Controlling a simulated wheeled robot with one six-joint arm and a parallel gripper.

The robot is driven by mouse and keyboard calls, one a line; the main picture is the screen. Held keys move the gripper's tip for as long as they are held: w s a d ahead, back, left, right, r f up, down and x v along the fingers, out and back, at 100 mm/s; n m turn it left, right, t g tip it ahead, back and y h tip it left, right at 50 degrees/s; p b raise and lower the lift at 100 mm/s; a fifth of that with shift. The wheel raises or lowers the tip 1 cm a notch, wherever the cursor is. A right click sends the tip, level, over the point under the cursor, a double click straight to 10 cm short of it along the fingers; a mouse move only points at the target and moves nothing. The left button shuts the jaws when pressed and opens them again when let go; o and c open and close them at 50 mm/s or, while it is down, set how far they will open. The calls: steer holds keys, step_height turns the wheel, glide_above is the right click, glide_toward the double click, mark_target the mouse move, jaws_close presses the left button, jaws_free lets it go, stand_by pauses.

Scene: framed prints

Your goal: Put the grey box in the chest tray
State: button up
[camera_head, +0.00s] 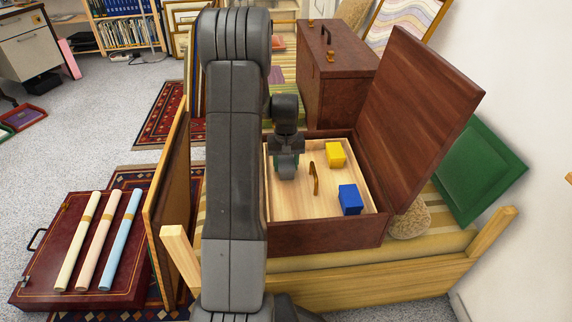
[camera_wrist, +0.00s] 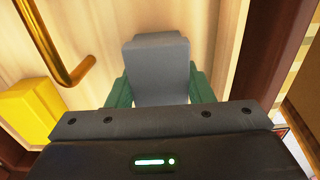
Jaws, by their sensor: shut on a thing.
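The grey box (camera_wrist: 158,68) is between the green fingers of my gripper (camera_wrist: 160,88) in the wrist view. My gripper is shut on it. In the head view my gripper (camera_head: 287,160) points down over the left back part of the chest tray (camera_head: 292,205), with the grey box (camera_head: 288,168) at its tips. I cannot tell whether the box touches the tray floor. The tray is pale wood with a brass handle (camera_head: 314,178) in the middle, inside the open dark red chest (camera_head: 330,238). The handle (camera_wrist: 62,58) is left of the box in the wrist view.
A yellow box (camera_head: 335,154) and a blue box (camera_head: 350,199) stand in the tray, right of the handle. The raised lid (camera_head: 420,120) bounds the right side. A closed brown case (camera_head: 335,85) stands behind the chest. A framed panel (camera_head: 170,200) stands to the left.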

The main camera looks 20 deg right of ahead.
mark_target(286, 160)
steer(key=shift+f, duration=0.2)
steer(key=o, duration=1.1)
steer(key=shift+c, duration=0.2)
steer(key=shift+r, duration=0.1)
step_height(286, 160, up, 12)
steer(key=p, duration=0.3)
steer(key=shift+p, duration=0.35)
steer(key=shift+r, duration=0.15)
